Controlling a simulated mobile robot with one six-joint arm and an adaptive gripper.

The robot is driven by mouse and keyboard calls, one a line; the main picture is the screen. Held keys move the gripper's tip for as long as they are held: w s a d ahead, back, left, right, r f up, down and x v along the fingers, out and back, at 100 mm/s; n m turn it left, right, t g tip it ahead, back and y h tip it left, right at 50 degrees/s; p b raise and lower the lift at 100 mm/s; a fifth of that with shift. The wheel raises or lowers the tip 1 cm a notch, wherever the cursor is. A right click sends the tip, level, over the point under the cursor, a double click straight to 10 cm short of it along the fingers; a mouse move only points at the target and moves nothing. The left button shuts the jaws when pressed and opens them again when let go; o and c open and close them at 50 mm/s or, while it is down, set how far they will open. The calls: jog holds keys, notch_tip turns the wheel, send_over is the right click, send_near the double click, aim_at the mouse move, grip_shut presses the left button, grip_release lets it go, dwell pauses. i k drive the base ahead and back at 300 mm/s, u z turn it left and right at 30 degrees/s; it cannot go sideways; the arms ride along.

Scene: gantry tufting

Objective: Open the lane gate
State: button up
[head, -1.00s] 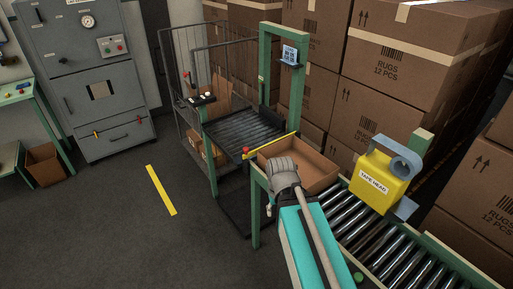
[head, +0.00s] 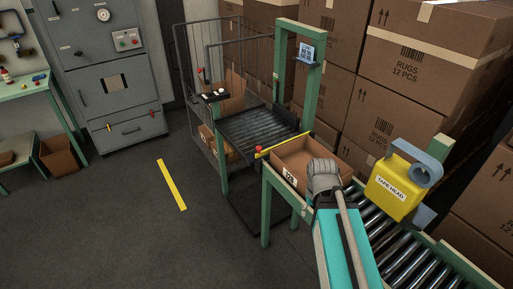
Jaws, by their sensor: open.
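The lane gate is a yellow bar (head: 285,144) lying across the green-framed lane, between the open carton and the dark roller platform. A red knob (head: 258,149) sits at its left end. The bar looks level and closed across the lane. My gripper (head: 324,176) is at the end of my teal arm, over the near right corner of the carton. It is open and apart from the bar, to the right of and nearer than the red knob. Its fingertips are hidden behind its grey body, so I see nothing held.
An open carton (head: 302,163) stands on the rollers just before the bar. A yellow tape head (head: 394,186) stands on the right of the conveyor (head: 401,262). A caged lift platform (head: 255,128) lies beyond the gate.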

aim_at(260, 153)
jog(key=z, duration=0.1)
jog(key=i, duration=1)
jog(key=u, duration=0.1)
